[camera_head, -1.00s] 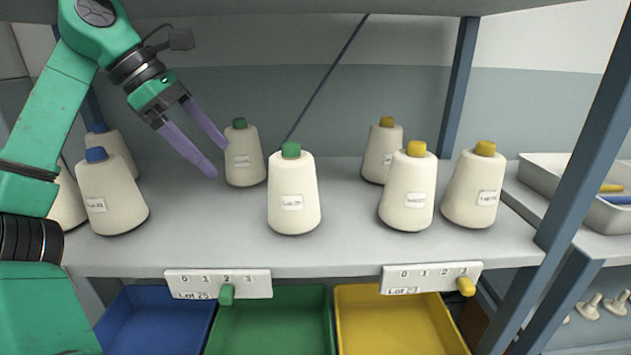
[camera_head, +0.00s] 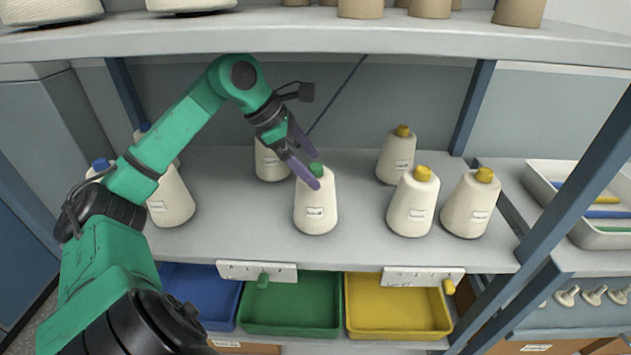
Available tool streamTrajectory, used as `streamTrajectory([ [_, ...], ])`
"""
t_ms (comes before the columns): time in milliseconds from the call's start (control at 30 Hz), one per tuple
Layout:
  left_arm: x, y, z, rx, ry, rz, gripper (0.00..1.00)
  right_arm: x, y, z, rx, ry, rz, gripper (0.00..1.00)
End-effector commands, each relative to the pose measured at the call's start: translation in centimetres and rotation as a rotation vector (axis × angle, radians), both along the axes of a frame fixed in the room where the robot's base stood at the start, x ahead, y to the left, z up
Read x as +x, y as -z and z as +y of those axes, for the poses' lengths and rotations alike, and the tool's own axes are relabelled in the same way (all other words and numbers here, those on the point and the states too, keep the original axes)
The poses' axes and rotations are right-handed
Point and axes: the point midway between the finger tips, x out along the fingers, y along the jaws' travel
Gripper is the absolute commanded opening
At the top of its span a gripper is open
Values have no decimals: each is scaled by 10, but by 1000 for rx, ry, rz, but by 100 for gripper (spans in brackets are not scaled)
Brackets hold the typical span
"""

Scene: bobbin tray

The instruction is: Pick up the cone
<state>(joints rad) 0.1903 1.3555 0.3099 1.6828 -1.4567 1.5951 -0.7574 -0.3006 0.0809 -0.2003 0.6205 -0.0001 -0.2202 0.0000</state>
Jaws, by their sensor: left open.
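Several cream yarn cones with labels stand upright on the grey shelf (camera_head: 260,238). The front green-topped cone (camera_head: 316,207) is in the middle, and my left gripper (camera_head: 312,170) is open at its green tip, one purple finger in front of it. Whether the fingers touch it I cannot tell. Another cone (camera_head: 270,164) stands behind, its top hidden by my gripper. Yellow-topped cones stand to the right: one at the back (camera_head: 396,158) and two in front (camera_head: 412,206) (camera_head: 470,207). A blue-topped cone (camera_head: 171,200) stands left, partly behind my left arm. My right gripper is not in view.
Blue (camera_head: 203,292), green (camera_head: 291,304) and yellow (camera_head: 396,305) bins sit below the shelf, under two numbered label plates. An upper shelf (camera_head: 300,36) holds more cones above my arm. A blue post and a white tray (camera_head: 600,232) are at the right.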

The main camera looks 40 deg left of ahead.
Motion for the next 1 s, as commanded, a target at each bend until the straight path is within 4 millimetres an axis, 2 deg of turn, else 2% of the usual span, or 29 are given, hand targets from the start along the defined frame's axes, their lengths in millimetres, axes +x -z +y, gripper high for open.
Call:
streamTrajectory([
  [100,4,11,-3,-1,1,3,100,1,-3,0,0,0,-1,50],
  [267,4,12,-3,0,0,2,100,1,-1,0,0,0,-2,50],
  [367,4,12,-3,0,0,2,66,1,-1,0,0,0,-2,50],
  [400,4,12,-2,0,0,2,50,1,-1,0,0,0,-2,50],
  [533,4,12,-2,0,0,2,1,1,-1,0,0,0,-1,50],
  [1000,4,4,-2,1,0,-2,0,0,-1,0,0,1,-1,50],
])
